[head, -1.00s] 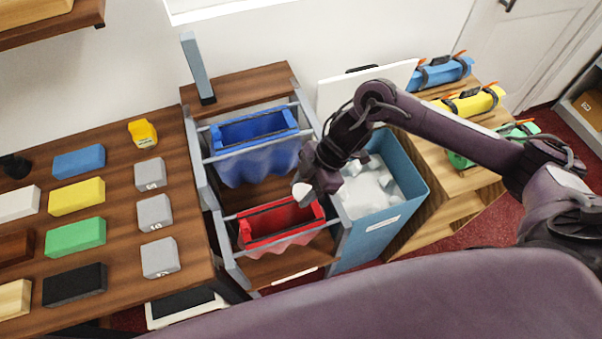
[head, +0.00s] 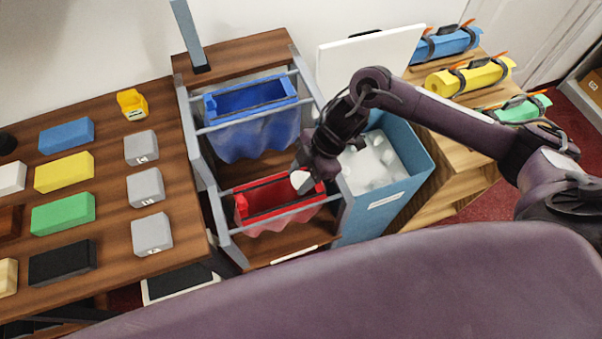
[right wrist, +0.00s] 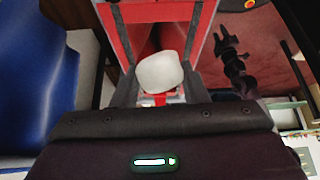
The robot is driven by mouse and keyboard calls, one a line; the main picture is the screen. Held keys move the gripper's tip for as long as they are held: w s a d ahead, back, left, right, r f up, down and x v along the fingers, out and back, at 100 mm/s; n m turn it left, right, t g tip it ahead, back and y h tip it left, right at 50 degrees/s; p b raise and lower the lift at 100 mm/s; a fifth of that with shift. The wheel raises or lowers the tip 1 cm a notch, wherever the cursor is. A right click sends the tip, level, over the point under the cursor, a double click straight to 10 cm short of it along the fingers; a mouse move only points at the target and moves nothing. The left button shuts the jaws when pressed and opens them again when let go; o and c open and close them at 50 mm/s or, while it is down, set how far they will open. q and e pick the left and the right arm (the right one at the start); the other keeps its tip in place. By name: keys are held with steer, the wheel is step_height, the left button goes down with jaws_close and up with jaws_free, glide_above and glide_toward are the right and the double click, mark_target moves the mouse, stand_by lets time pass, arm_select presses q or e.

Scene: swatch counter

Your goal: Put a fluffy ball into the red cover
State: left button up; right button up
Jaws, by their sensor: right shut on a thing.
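The red cover (head: 262,222) hangs open-mouthed between two grey rails on the lower part of the rack. My right gripper (head: 302,181) is over the right end of its opening. It is shut on a white fluffy ball (right wrist: 160,73), which also shows at the fingertips in the head view (head: 300,180). In the right wrist view the red cover (right wrist: 118,45) opens behind the ball. More white fluffy balls (head: 375,158) lie in the blue bin (head: 415,170) to the right of the rack. My left gripper is not in view.
A blue cover (head: 252,140) hangs on the rack behind the red one. Coloured blocks (head: 64,172) and grey weights (head: 147,187) stand on the left table. A white board (head: 370,62) and rolled bundles (head: 470,77) are at the right.

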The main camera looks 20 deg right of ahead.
steer(key=shift+f, duration=0.15)
stand_by(0.6)
steer(key=o, duration=1.3)
step_height(320, 180, up, 6)
steer(key=p, duration=0.6)
stand_by(0.3)
steer(key=shift+s, duration=0.1)
stand_by(0.4)
